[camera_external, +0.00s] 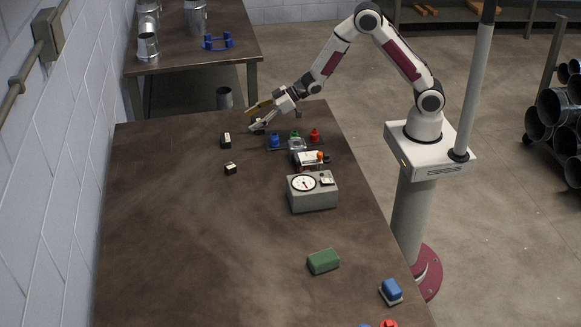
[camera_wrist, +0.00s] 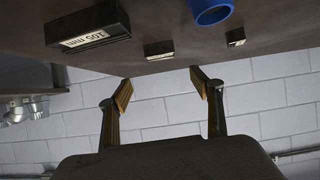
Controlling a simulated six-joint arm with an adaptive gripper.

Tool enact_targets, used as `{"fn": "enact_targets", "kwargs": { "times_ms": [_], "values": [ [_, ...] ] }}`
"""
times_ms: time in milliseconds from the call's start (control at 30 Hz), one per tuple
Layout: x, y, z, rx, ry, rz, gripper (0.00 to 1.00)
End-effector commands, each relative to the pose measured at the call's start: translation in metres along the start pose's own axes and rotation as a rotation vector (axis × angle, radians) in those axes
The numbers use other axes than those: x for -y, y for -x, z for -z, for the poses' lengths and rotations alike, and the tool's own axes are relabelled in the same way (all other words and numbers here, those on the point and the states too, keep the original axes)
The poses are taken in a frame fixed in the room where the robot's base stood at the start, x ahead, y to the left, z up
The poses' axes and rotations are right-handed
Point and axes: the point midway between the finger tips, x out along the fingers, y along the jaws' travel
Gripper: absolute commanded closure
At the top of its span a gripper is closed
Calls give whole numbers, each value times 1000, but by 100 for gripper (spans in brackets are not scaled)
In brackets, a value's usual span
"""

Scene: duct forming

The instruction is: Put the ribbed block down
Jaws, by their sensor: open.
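My gripper (camera_external: 250,119) is open and empty above the far end of the brown table. Its two fingers stand apart in the wrist view (camera_wrist: 162,88), with only the wall between them. I cannot make out ribs on any block. A green block (camera_external: 323,261) lies on the table toward the near right, well away from my gripper. A black block with a white label (camera_external: 226,140) stands near my gripper. A smaller black block (camera_external: 231,168) lies beyond it toward the camera. The wrist view shows a labelled black block (camera_wrist: 95,28) and two smaller ones.
A grey gauge box (camera_external: 313,194) sits mid-table. A blue block on a pale base (camera_external: 391,291) is at the near right. The table's left half is clear.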

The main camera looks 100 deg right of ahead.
Motion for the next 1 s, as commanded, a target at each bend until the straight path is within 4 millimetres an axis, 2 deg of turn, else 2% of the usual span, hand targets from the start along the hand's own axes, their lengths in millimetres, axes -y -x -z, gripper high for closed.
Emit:
{"fn": "enact_targets", "kwargs": {
  "times_ms": [100,433,700,1000],
  "values": [
    [3,16,14,15,10,-19,35],
    [13,74,43,90,27,-82,35],
    [25,129,56,153,28,-119,35],
    [42,193,58,225,20,-142,35]
  ]
}}
